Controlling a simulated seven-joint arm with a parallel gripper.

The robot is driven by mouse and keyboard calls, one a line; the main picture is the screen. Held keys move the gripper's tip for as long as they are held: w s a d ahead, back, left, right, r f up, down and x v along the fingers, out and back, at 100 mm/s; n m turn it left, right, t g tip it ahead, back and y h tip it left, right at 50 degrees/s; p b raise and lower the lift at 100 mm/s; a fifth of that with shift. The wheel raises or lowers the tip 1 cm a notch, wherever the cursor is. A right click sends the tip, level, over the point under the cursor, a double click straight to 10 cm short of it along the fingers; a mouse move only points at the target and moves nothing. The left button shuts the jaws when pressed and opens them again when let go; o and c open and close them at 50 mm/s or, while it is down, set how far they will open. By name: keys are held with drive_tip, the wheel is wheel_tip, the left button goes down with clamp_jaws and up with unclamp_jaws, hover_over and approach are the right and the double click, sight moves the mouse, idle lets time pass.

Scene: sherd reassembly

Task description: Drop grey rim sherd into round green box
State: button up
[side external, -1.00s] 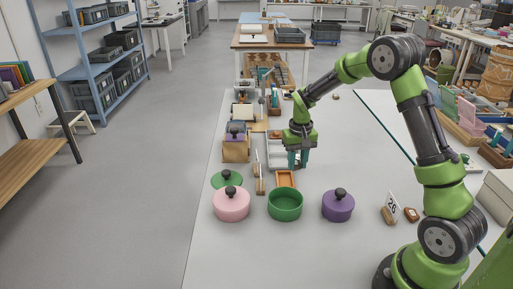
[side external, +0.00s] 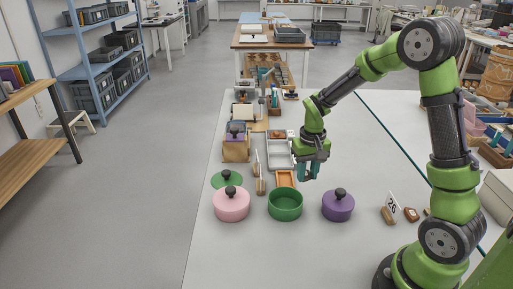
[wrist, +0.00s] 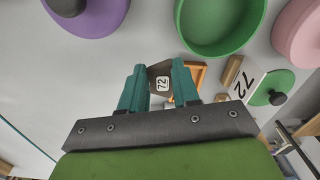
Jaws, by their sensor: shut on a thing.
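My gripper (side external: 308,171) is above the table, behind and slightly right of the round green box in the side view. The sherd is hard to make out in the side view. The round green box (side external: 285,206) stands open on the table, and its inside looks empty; it also shows at the top of the wrist view (wrist: 212,50). Its green lid (side external: 227,180) lies to the left, behind the pink box.
A lidded pink box (side external: 231,206) stands left of the green box and a lidded purple box (side external: 338,206) right of it. An orange tray (side external: 286,179) lies just behind. A number card 26 (side external: 391,207) stands at the right. The table's right-hand middle is mostly clear.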

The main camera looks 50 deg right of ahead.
drive_tip(key=a+r, duration=0.5)
drive_tip(key=a, duration=0.2)
drive_tip(key=shift+m, duration=0.3)
drive_tip(key=shift+s+a+f, duration=0.1)
drive_tip(key=shift+f, duration=1.55)
drive_tip(key=shift+s+a+f, duration=0.1)
drive_tip(key=shift+f, duration=1.55)
drive_tip(key=o, duration=1.1)
drive_tip(key=shift+r, duration=0.15)
wheel_tip(320, 180, up, 17)
